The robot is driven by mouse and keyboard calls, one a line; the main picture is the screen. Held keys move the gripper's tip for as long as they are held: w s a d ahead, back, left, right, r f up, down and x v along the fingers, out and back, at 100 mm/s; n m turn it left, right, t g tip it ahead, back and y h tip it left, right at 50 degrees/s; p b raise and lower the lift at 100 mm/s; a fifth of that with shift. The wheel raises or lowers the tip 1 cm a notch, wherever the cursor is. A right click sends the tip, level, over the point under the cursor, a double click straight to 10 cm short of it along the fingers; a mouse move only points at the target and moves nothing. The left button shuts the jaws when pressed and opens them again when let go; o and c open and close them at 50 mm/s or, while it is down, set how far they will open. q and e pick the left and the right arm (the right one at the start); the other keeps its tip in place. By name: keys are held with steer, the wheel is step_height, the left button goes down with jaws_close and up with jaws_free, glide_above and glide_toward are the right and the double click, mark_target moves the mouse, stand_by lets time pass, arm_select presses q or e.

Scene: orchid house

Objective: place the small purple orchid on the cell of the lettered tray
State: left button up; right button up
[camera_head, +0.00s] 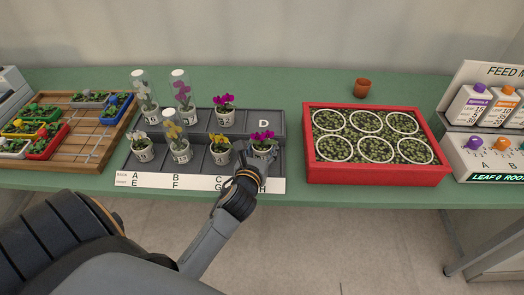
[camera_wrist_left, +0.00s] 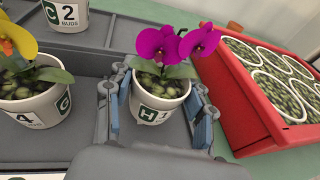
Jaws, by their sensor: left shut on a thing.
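The small purple orchid (camera_head: 264,138) has magenta blooms and a white pot marked H and 1. Its pot (camera_wrist_left: 158,108) shows between the two fingers of my left gripper (camera_wrist_left: 160,113) in the left wrist view. My left gripper (camera_head: 258,155) is shut on this pot from the front side. The pot is upright at the front right cell, H, of the grey lettered tray (camera_head: 265,124). I cannot tell whether its base touches the cell floor. Cell D behind it is empty. My right gripper is not in view.
Several other potted orchids stand in the tray, some under clear covers; a yellow one (camera_head: 220,143) is just left of the held pot. A red planter box (camera_head: 376,174) stands close on the right. A brown pot (camera_head: 362,87) is behind it. A wooden board (camera_head: 85,150) is left.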

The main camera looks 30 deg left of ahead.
arm_select(q)
steer(key=shift+f, duration=0.6)
steer(key=shift+f, duration=0.1)
steer(key=o, duration=1.3)
steer(key=shift+f, duration=0.1)
steer(key=shift+s+r, duration=0.15)
steer(key=shift+r, duration=0.05)
steer(key=v, duration=1.2)
steer(key=shift+b, duration=0.4)
steer(key=shift+f, duration=0.15)
